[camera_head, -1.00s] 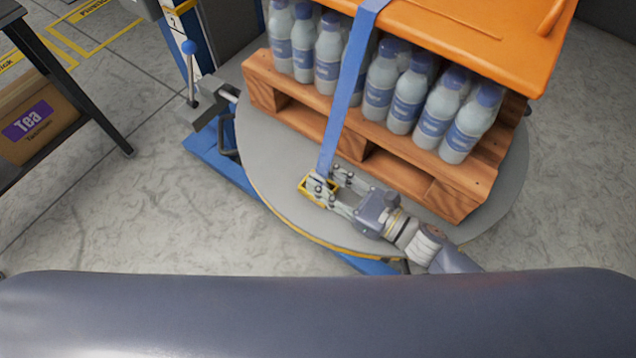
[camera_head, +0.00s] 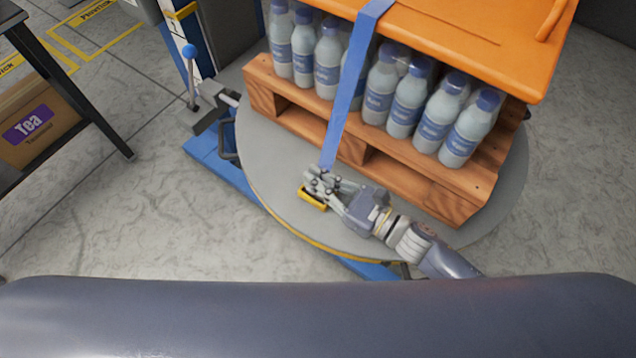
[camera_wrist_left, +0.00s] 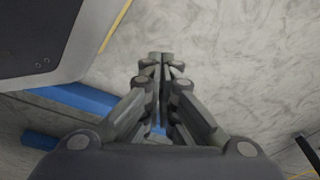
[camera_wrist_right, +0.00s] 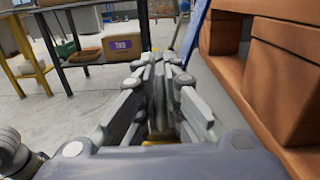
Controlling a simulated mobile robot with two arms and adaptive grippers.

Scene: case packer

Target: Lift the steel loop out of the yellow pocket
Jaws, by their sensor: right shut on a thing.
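My right gripper (camera_head: 318,180) is shut at the lower end of the blue strap (camera_head: 347,100), just above and behind the yellow pocket (camera_head: 312,199) on the round grey plate. The steel loop is hidden between its fingers, so its outline cannot be made out. In the right wrist view the closed fingers (camera_wrist_right: 158,65) stand beside the pallet, with the strap (camera_wrist_right: 195,25) behind them and a bit of yellow below. My left gripper (camera_wrist_left: 162,58) shows only in its own wrist view, with its fingers together and nothing seen between them, over the floor.
A wooden pallet (camera_head: 440,195) with several blue-capped bottles (camera_head: 405,105) stands on the grey turntable (camera_head: 275,165). An orange cover (camera_head: 480,40) lies on top, with the strap across it. A blue-knobbed lever (camera_head: 190,70) and a table with a tea box (camera_head: 35,125) are at left.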

